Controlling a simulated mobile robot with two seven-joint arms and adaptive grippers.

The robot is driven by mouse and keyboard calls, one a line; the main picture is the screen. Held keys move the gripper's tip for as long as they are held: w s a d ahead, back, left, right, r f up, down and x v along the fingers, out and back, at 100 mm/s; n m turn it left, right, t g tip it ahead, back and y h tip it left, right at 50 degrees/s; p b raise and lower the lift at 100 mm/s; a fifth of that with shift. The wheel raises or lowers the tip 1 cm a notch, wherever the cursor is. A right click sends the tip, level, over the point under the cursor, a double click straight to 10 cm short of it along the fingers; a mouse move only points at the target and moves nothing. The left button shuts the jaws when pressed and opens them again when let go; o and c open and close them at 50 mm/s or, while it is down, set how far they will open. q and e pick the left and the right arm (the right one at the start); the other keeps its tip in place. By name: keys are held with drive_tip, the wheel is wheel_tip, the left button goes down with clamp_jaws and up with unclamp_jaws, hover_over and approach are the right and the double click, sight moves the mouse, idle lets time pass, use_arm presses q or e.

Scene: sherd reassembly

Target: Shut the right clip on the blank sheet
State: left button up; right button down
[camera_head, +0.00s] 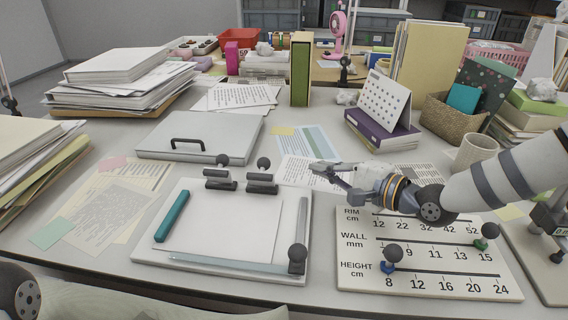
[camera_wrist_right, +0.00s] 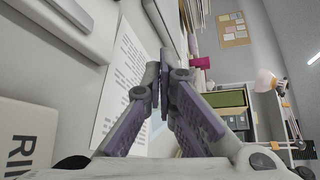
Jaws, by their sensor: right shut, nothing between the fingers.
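The blank sheet (camera_head: 226,228) lies on a pale board (camera_head: 305,215). Two dark clips with ball-topped levers stand at the board's far edge: the left clip (camera_head: 221,185) and the right clip (camera_head: 262,188). Both levers point up; I cannot tell how firmly either jaw presses on the sheet. My right gripper (camera_head: 316,169) is shut and empty, to the right of the right clip and apart from it, above a printed page. In the right wrist view its fingers (camera_wrist_right: 163,75) meet at the tips. My left gripper is not in view.
A teal rod (camera_head: 172,216) lies on the board's left, a ruler (camera_head: 215,263) along its front, and a ball-knobbed piece (camera_head: 297,259) at its front right corner. A scale panel (camera_head: 430,285) with sliders lies to the right. A grey case (camera_head: 200,137) with a handle lies behind.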

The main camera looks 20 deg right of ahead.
sight(288, 172)
drive_tip(key=b+x, duration=0.1)
drive_tip(key=x, duration=0.9)
drive_tip(key=shift+a+f, duration=0.15)
drive_tip(key=shift+f, duration=0.05)
drive_tip(key=s+a+r+p, duration=0.1)
drive_tip(key=s+a+r, duration=0.1)
drive_tip(key=shift+s+p, duration=0.3)
drive_tip(key=shift+p, duration=0.05)
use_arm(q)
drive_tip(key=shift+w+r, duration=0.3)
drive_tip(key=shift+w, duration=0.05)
use_arm(e)
drive_tip(key=shift+s+a+f, duration=0.15)
drive_tip(key=shift+s, duration=0.05)
